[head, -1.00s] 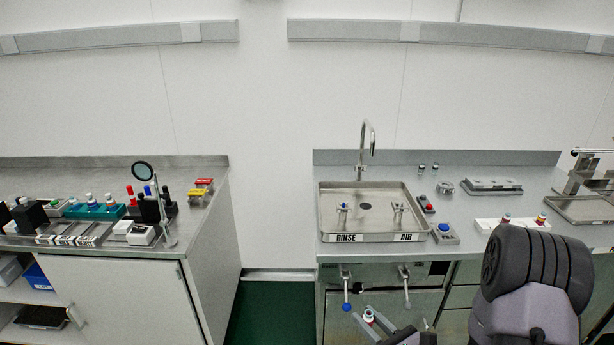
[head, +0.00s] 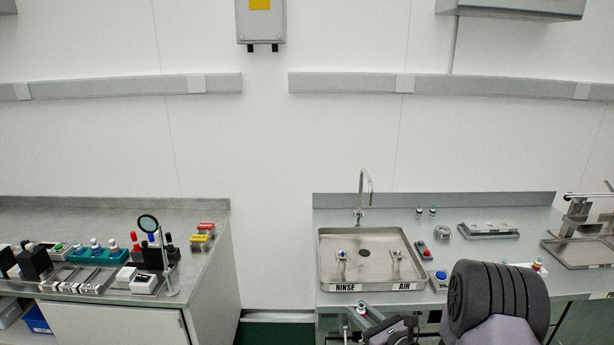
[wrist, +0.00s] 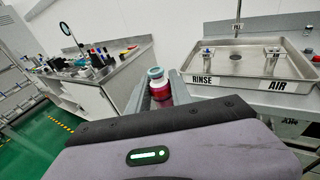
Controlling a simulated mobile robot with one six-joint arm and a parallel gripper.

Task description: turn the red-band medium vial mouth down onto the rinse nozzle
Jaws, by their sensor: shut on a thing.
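In the wrist view my gripper (wrist: 160,94) is shut on a vial (wrist: 159,88) with a red band and a pale rounded top end. The vial stands roughly upright between the fingers, in front of the sink counter and left of the sink. In the head view my gripper (head: 375,322) is at the bottom edge, below the rinse label, partly cut off. The rinse nozzle (head: 341,256) stands in the left part of the steel sink tray (head: 410,272), above the RINSE label; it also shows in the wrist view (wrist: 208,54).
The air nozzle (head: 396,256) stands right of the rinse nozzle. A tap (head: 361,195) rises behind the tray. A red button box (head: 424,249) is right of it. The left bench (head: 110,330) carries several bottles and racks. A floor gap separates the two benches.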

